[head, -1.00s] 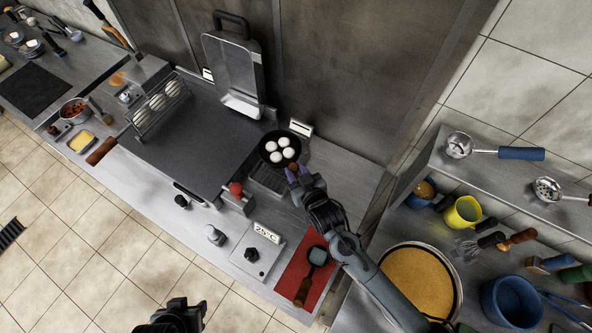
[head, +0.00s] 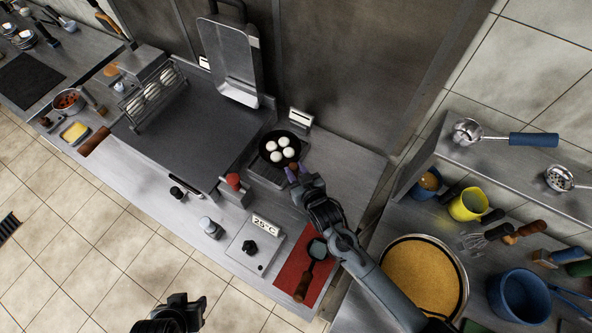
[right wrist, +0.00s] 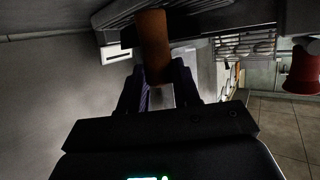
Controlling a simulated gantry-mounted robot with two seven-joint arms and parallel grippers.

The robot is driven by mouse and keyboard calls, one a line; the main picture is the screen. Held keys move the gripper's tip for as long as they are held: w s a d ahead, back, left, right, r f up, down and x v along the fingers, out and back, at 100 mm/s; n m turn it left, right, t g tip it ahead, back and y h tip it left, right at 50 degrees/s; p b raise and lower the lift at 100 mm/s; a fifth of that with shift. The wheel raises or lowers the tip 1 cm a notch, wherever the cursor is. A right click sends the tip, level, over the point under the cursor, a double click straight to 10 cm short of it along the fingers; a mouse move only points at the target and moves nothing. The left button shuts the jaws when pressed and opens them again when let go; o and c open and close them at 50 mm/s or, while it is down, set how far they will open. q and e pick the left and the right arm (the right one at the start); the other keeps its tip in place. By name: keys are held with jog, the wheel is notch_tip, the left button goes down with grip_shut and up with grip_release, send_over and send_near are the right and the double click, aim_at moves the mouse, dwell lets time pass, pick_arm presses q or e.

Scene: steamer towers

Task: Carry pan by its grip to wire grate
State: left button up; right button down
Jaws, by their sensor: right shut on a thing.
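The black pan (head: 272,152) holds several white round eggs or balls. It shows level above or on the back part of the wire grate (head: 262,178); I cannot tell if they touch. My right gripper (head: 292,173) is shut on the pan's brown grip, which shows between the fingers in the right wrist view (right wrist: 152,45). The pan's underside shows dark at the top of that view. My left gripper (head: 188,304) is at the bottom of the head view, away from the pan, with its jaw state unclear.
A flat griddle (head: 190,135) lies left of the grate, with a red knob (head: 234,181) nearby. An upright metal tray (head: 232,62) and a small white sign (head: 300,117) stand behind. A red mat (head: 298,262) with a spatula lies in front.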

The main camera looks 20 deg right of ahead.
jog(key=shift+f, duration=0.3)
dwell(0.6)
jog(key=c, duration=0.7)
grip_release()
jog(key=shift+w, duration=0.1)
jog(key=shift+c, duration=0.2)
jog(key=shift+f, duration=0.25)
jog(key=shift+s+r, duration=0.15)
jog(key=shift+s, duration=0.05)
jog(key=v, duration=1)
jog(key=shift+s, duration=0.3)
